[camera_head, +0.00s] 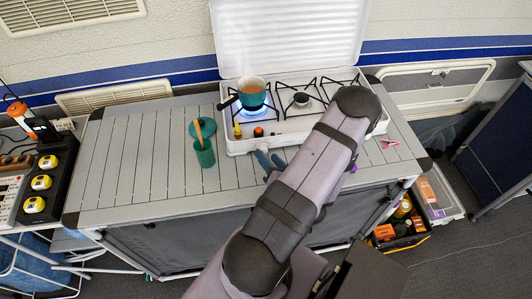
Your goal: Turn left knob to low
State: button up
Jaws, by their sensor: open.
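A white camping stove (235,147) with a raised white lid stands on the slatted table. A blue flame (250,107) burns at its left burner, under a teal pot (252,91) with orange-brown contents. A small orange-red and black part (258,132) on the front of the stove looks like the left knob; its setting is too small to read. My gripper (268,154) is open at the front edge of the stove, with two blue-grey fingers just below this knob. I cannot tell whether they touch it. My arm hides the front right of the stove.
A teal cup (204,156) with a wooden utensil and a teal lid-like disc (203,128) stand left of the stove. A small yellow item (237,131) is at the stove's front left. A pink item (388,142) lies at right. The table's left side (130,160) is clear.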

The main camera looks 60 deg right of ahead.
aim_at(263, 150)
jog(key=shift+x, duration=1.2)
jog(key=c, duration=1)
jog(key=shift+c, duration=0.2)
jog(key=n+g, duration=0.1)
jog(key=n+h, duration=0.1)
jog(key=shift+w+a+n+g, duration=0.15)
jog(key=shift+n+g, duration=0.25)
jog(key=shift+a+r+n+g+h+b, duration=0.1)
jog(key=shift+n+g+h+b, duration=0.65)
jog(key=shift+n, duration=0.45)
